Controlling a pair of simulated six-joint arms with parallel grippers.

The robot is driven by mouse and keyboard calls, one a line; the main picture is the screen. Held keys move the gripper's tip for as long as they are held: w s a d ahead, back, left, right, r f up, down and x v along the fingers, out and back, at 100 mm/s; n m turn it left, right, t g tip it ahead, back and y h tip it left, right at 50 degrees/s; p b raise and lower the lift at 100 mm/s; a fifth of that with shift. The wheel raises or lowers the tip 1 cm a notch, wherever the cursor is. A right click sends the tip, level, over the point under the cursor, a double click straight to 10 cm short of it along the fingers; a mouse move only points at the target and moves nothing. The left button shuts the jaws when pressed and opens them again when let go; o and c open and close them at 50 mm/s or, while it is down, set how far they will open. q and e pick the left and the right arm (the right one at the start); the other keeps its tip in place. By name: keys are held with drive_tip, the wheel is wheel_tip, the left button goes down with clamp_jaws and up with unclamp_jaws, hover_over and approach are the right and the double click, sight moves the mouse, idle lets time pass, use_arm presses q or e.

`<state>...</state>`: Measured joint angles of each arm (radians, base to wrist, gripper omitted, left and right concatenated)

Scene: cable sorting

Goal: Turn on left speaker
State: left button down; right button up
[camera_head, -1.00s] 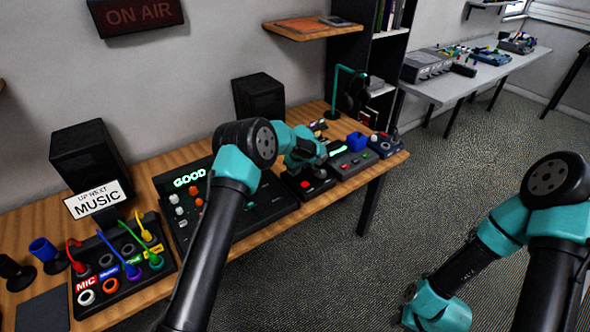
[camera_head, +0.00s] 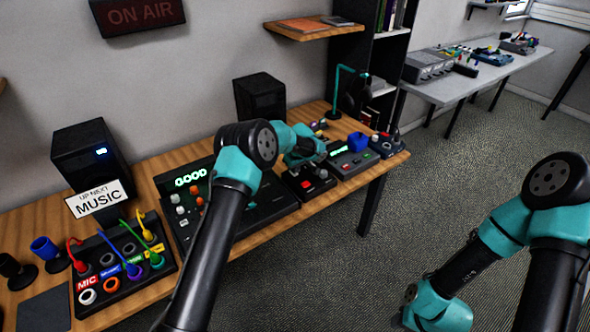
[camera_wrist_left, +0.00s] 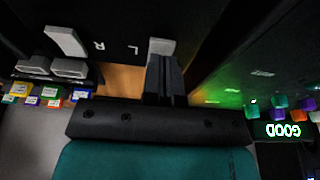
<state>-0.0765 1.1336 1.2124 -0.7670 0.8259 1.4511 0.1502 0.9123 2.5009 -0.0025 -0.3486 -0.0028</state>
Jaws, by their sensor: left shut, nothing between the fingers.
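The left speaker (camera_head: 85,160) is a black box at the back left of the desk, with a small blue-white light (camera_head: 101,151) lit on its front. My left gripper (camera_wrist_left: 165,72) is shut and empty in the left wrist view, its tips at the grey switch marked L (camera_wrist_left: 161,47), touching or very close. A second grey switch marked R (camera_wrist_left: 65,42) stands to the left and is clear. In the head view my left gripper (camera_head: 308,163) is over the small dark switch box with a red button (camera_head: 307,184), partly hidden by my arm. My right gripper's fingers are not visible.
The right speaker (camera_head: 260,97) stands at the back. The mixer (camera_head: 262,204) has a green display. A patch panel (camera_head: 113,285) with coloured cables is at the left front. Other button boxes (camera_head: 352,160) sit right of my gripper, near the desk's right end.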

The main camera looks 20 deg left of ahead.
use_arm(q)
drive_tip(key=shift+r, duration=0.5)
drive_tip(key=s+d+v, duration=0.1)
drive_tip(key=v, duration=1.1)
drive_tip(key=shift+s+d, duration=0.2)
drive_tip(key=shift+d, duration=0.2)
